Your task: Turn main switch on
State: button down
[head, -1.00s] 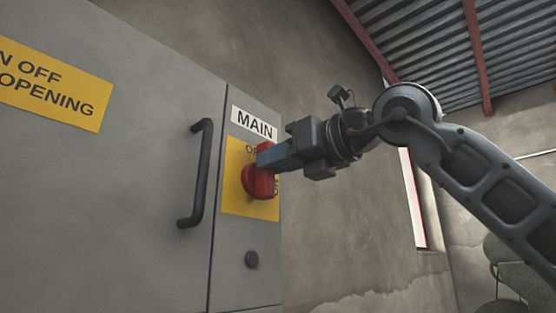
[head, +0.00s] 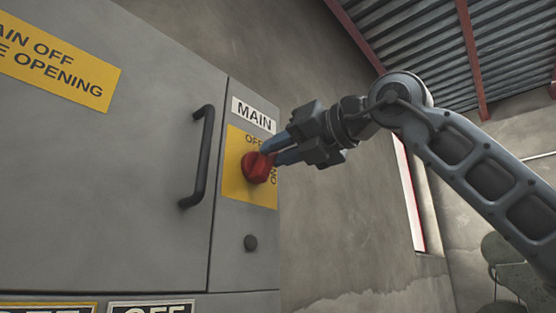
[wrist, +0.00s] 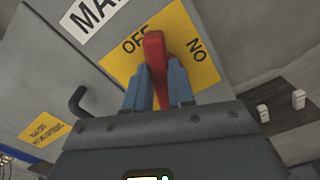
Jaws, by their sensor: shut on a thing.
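The main switch is a red rotary knob (head: 256,168) on a yellow plate (head: 236,187) marked OFF at the top and ON at the right, under a white MAIN label (head: 254,115). My gripper (head: 275,153) is at the knob, with its blue fingers shut on the raised handle. In the wrist view the red handle (wrist: 155,60) stands between the two fingertips (wrist: 158,88). The handle's far end covers part of the word OFF there, with ON to its right. I cannot tell the exact switch setting.
A yellow warning sign (head: 55,62) is on the door.

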jog(key=shift+w+d+f+m+b, duration=0.2)
jog(key=shift+f+m+b, duration=0.15)
jog(key=shift+m+b, duration=1.45)
jog(key=shift+w+d+f+m+b, duration=0.25)
jog(key=shift+m+b, duration=0.8)
jog(key=shift+m, duration=1.4)
jog(key=shift+w+f+m+b, duration=0.1)
jog(key=shift+f+m+b, duration=0.35)
jog(key=shift+m+b, duration=1.35)
jog(key=shift+m+p, duration=0.35)
jog(key=shift+m, duration=0.2)
jog(key=c, duration=1)
grip_release()
jog(key=shift+o, duration=0.2)
jog(key=b+v, duration=0.1)
jog(key=v, duration=0.6)
jog(key=shift+s+d, duration=0.25)
jog(key=shift+d, duration=0.05)
